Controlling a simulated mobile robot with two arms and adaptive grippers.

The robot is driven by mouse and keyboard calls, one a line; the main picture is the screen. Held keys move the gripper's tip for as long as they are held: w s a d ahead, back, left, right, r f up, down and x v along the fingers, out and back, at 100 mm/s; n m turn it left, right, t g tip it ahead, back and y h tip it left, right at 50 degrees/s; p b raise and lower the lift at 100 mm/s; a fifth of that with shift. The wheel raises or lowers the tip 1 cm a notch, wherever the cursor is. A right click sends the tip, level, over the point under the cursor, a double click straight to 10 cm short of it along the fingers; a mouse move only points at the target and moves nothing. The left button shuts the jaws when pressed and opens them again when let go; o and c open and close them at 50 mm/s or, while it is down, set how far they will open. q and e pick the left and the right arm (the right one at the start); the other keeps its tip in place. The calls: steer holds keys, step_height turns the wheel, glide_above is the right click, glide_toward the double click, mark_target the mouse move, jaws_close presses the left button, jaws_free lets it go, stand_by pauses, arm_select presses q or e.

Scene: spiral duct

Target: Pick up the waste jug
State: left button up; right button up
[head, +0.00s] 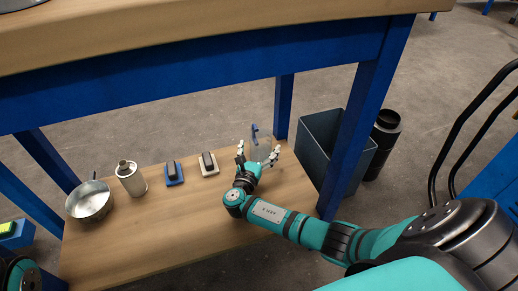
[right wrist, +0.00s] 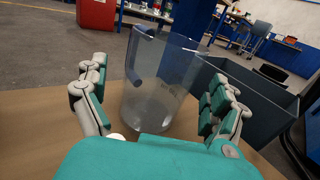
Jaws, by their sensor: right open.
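The waste jug (head: 261,148) is a clear vessel with a blue handle, standing upright on the wooden lower shelf (head: 150,240) of the workbench. In the right wrist view the jug (right wrist: 160,85) stands between the spread fingers, with its handle toward the left. My right gripper (head: 258,160) is open around the near side of the jug; it also shows in the right wrist view (right wrist: 160,100). I cannot tell whether a finger touches the jug. My left gripper is not in view; only a bit of my left arm shows at the lower left corner.
A metal pan (head: 90,201), a metal can (head: 131,180), a blue-based brush (head: 173,174) and a beige-based brush (head: 208,164) stand left on the shelf. A dark bin (head: 322,140) stands right of it. The bench top and blue legs (head: 284,105) confine the space.

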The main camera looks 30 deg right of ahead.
mark_target(261, 139)
steer(key=shift+f+b+x, duration=0.25)
steer(key=shift+b+x, duration=0.25)
steer(key=shift+x, duration=0.65)
steer(key=shift+w+d+r, duration=0.15)
steer(key=shift+w, duration=0.05)
steer(key=shift+c, duration=0.4)
steer(key=c, duration=1.2)
